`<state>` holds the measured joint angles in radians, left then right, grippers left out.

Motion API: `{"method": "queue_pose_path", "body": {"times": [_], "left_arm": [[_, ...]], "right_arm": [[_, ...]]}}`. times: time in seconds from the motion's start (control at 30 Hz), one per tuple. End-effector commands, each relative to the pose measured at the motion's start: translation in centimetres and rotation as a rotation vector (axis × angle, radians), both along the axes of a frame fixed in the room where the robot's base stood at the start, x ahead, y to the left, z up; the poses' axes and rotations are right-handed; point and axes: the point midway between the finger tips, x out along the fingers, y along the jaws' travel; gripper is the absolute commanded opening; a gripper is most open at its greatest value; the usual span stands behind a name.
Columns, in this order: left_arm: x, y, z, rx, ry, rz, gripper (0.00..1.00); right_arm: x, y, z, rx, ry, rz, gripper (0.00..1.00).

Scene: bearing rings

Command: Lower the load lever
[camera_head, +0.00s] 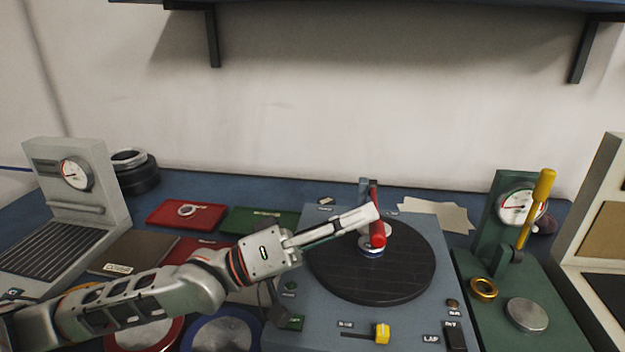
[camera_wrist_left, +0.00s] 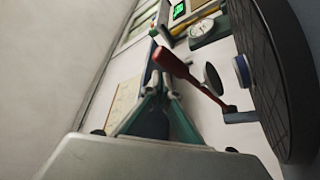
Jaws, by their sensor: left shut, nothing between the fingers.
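The red-handled lever (camera_head: 377,232) is at the back of the blue-grey lapping machine (camera_head: 290,336), over its dark round plate (camera_head: 400,275). Its handle points toward the front in the head view. My left gripper (camera_head: 371,214) is shut and empty, with its fingertips right beside the handle; I cannot tell whether they touch. A blue-and-white round piece (camera_head: 370,250) sits on the plate under the lever, partly hidden. My right gripper is not in view.
A green press (camera_head: 492,262) with a dial and an upright yellow-handled lever (camera_head: 537,205) stands at the right, with a brass ring (camera_head: 484,289) on it. Red (camera_head: 160,214) and green (camera_head: 245,220) trays lie left. A grey gauge stand (camera_head: 115,190) is far left.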

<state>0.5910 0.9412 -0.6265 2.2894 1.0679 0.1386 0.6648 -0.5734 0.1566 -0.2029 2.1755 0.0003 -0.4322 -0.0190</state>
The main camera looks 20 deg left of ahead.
Motion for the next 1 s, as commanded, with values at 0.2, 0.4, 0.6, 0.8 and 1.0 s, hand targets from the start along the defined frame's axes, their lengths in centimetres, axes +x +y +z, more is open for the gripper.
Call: {"method": "queue_pose_path", "body": {"times": [0.2,0.4,0.6,0.8,1.0], "left_arm": [[-0.2,0.1,3.8,0.000,-0.017,0.005,0.00],[-0.5,1.7,2.1,0.007,0.004,0.010,0.00],[-1.5,4.1,0.6,0.007,0.007,0.009,0.00],[-2.5,6.4,-0.4,0.006,0.004,0.009,0.00],[-3.2,8.0,-1.0,0.003,0.001,0.009,0.00]], "right_arm": [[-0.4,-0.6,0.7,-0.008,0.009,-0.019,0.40],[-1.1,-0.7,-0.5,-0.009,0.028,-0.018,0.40],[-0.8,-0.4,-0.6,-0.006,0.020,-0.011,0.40],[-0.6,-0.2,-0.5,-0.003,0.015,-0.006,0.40],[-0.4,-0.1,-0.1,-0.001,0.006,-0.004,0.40]]}}
